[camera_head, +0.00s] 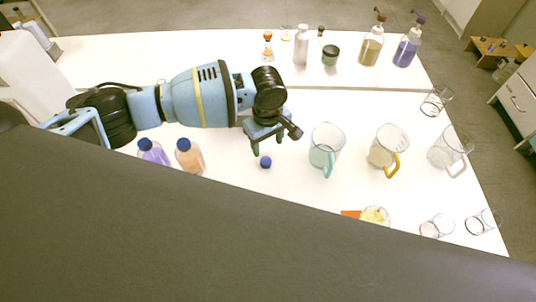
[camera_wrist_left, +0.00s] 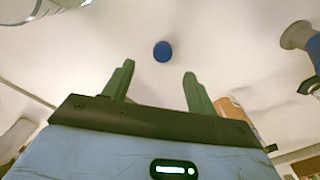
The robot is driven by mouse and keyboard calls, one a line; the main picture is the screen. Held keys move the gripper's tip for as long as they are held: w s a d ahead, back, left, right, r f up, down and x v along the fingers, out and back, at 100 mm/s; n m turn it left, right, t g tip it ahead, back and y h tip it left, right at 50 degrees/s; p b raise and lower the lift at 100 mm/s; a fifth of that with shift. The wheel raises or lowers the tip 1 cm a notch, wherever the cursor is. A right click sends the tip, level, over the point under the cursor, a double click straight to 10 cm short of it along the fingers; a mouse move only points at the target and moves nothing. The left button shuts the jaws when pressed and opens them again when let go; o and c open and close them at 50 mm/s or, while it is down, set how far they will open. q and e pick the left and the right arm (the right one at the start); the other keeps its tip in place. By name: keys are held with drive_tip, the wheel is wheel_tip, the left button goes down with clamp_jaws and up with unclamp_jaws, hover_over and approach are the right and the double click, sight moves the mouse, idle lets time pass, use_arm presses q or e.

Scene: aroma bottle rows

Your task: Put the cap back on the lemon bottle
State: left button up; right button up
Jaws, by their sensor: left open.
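A small blue cap (camera_head: 265,162) lies loose on the white table. My left gripper (camera_head: 268,144) is above and just behind it, open and empty. In the left wrist view the blue cap (camera_wrist_left: 162,51) shows beyond the gap between the two green fingers (camera_wrist_left: 158,84), apart from both. A round clear vessel with yellow contents (camera_head: 374,215) stands at the front, partly hidden by a dark grey surface; I cannot tell whether it is the lemon bottle. A purple bottle (camera_head: 154,154) and an orange bottle (camera_head: 191,160), both blue-capped, stand left of the cap. My right gripper is not in view.
A teal-handled jug (camera_head: 326,146), a yellow-handled jug (camera_head: 387,148) and a clear jug (camera_head: 449,150) stand right of the cap. Clear glasses (camera_head: 437,227) are at front right. Pump bottles (camera_head: 371,48) and small containers line the back. The table around the cap is clear.

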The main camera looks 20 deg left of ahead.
sight(265, 160)
use_arm(q)
drive_tip(key=shift+s+r, duration=0.1)
drive_tip(key=shift+s, duration=0.1)
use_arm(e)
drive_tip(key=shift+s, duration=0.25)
use_arm(q)
wheel_tip(265, 160, down, 3)
drive_tip(key=shift+r, duration=0.15)
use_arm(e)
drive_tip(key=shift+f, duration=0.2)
use_arm(q)
drive_tip(key=f, duration=0.3)
drive_tip(key=f+b, duration=0.1)
drive_tip(key=f, duration=0.1)
drive_tip(key=shift+w+a+f, duration=0.15)
drive_tip(key=shift+a, duration=0.2)
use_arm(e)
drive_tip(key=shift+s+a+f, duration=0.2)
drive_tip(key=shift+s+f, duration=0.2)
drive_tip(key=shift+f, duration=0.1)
use_arm(q)
drive_tip(key=shift+c, duration=0.3)
